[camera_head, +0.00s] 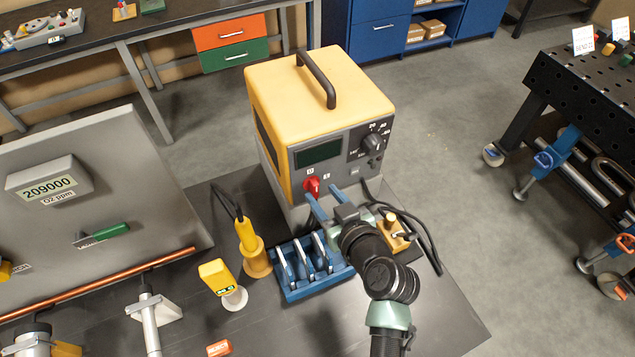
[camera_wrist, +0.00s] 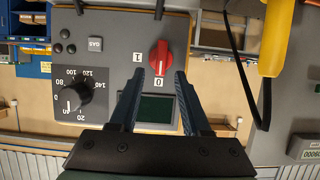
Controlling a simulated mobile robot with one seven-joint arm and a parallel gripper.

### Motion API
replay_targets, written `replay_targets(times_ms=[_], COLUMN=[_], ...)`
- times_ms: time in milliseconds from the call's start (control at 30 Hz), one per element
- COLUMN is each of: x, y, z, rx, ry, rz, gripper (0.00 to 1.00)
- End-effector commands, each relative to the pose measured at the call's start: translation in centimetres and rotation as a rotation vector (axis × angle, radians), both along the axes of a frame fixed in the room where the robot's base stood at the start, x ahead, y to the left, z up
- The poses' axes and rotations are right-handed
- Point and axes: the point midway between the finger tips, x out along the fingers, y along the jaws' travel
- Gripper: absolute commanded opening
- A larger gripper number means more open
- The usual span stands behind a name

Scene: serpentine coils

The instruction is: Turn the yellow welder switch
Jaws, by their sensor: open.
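The yellow welder (camera_head: 306,88) stands on the dark bench with its grey front panel facing my arm. Its red switch (camera_head: 311,186) is low on the panel and also shows in the wrist view (camera_wrist: 161,56). The switch's long axis lies along the line to the "0" mark; the "1" mark is off to one side. My gripper (camera_head: 321,194) is open and empty, pointing at the panel. In the wrist view its two fingertips (camera_wrist: 160,72) lie to either side of the switch's lower end. I cannot tell whether they touch it.
A black dial (camera_head: 374,142) and a dark display (camera_head: 318,153) share the panel. Below are a blue rack (camera_head: 290,290), a yellow torch-like tool (camera_head: 248,240) with a cable, and a wooden block (camera_head: 394,240). A grey panel (camera_head: 120,150) stands at left.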

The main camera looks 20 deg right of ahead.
Motion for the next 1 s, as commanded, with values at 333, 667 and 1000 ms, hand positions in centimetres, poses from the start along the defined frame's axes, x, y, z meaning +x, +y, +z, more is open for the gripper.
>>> replay_targets(times_ms=[333, 667, 1000], x=[3.2, 3.4, 3.4], y=[0.2, 0.2, 0.2], z=[-1.2, -1.4, -1.4], rx=[0.001, 0.001, 0.0], ry=[0.0, 0.0, 0.0], rz=[0.003, 0.002, 0.001], gripper=[0.47, 0.47, 0.0])
